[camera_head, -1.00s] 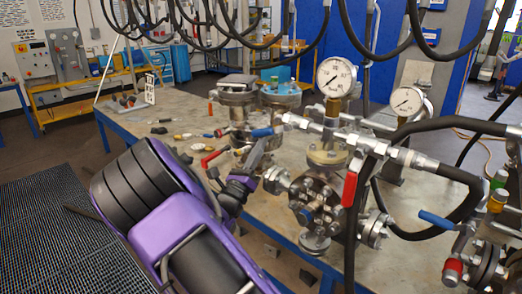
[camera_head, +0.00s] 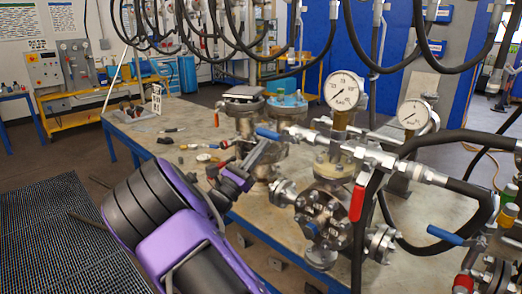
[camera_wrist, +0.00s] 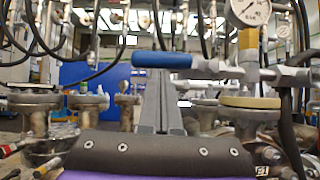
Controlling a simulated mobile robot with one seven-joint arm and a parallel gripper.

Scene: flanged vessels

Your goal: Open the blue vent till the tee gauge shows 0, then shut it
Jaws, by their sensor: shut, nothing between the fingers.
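The blue vent handle (camera_head: 268,134) lies roughly level at the left end of the tee's pipework. It also shows in the wrist view (camera_wrist: 162,60) as a blue bar across the fingertips. My gripper (camera_head: 270,146) is shut and empty, with its fingertips just below the blue handle; I cannot tell whether they touch it. In the wrist view the closed fingers (camera_wrist: 158,80) point up at the handle. The tee gauge (camera_head: 342,90), a white round dial, stands right of the handle; it shows partly in the wrist view (camera_wrist: 250,10). Its reading is too small to tell.
A second gauge (camera_head: 414,114) stands to the right. A red handle (camera_head: 357,203) hangs in front of the tee, and another blue handle (camera_head: 445,235) is at lower right. Black hoses hang overhead. Flanged vessels (camera_head: 287,108) stand behind my gripper on the table (camera_head: 185,108).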

